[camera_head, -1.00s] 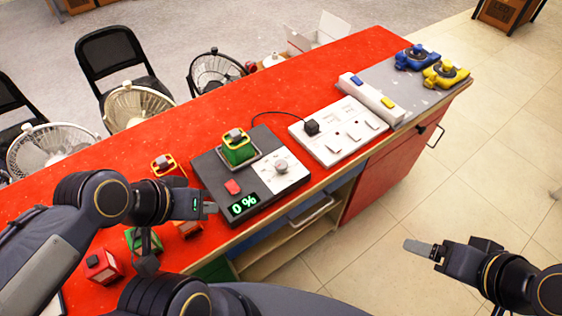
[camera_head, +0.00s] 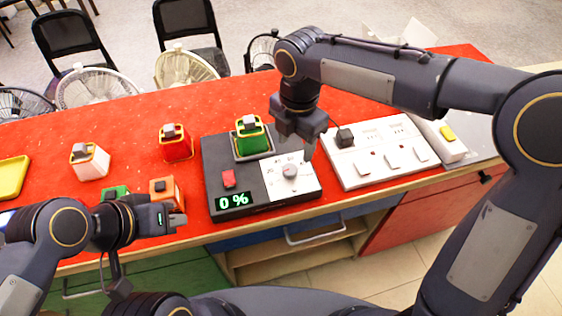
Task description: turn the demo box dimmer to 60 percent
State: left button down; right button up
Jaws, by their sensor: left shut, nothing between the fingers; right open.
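The demo box (camera_head: 222,160) is a dark grey unit on the red counter. Its display (camera_head: 233,201) reads 0 % in green. The grey dimmer knob (camera_head: 290,171) sits on a white dial plate (camera_head: 306,185) at the box's right side. A green lantern-like block (camera_head: 250,137) stands in the box's rear socket, and a red switch (camera_head: 228,179) lies in front of it. My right gripper (camera_head: 309,153) is open, pointing down just above and behind the knob, with no clear contact. My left gripper (camera_head: 180,219) is shut and empty, left of the box near the front edge.
A white power strip panel (camera_head: 382,174) with a black plug (camera_head: 345,137) stands right of the box. Orange (camera_head: 164,190), red (camera_head: 176,143) and white (camera_head: 89,162) blocks stand to the left. A yellow tray (camera_head: 13,176) lies far left. Fans and chairs stand behind the counter.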

aim_at(291, 168)
jog(key=shift+w+a+f+n, duration=0.1)
jog(key=shift+a+f+n, duration=0.2)
jog(key=shift+a+f, duration=0.15)
jog(key=shift+f, duration=0.3)
notch_tip(291, 168, down, 7)
jog(key=shift+r, duration=0.15)
jog(key=c, duration=1)
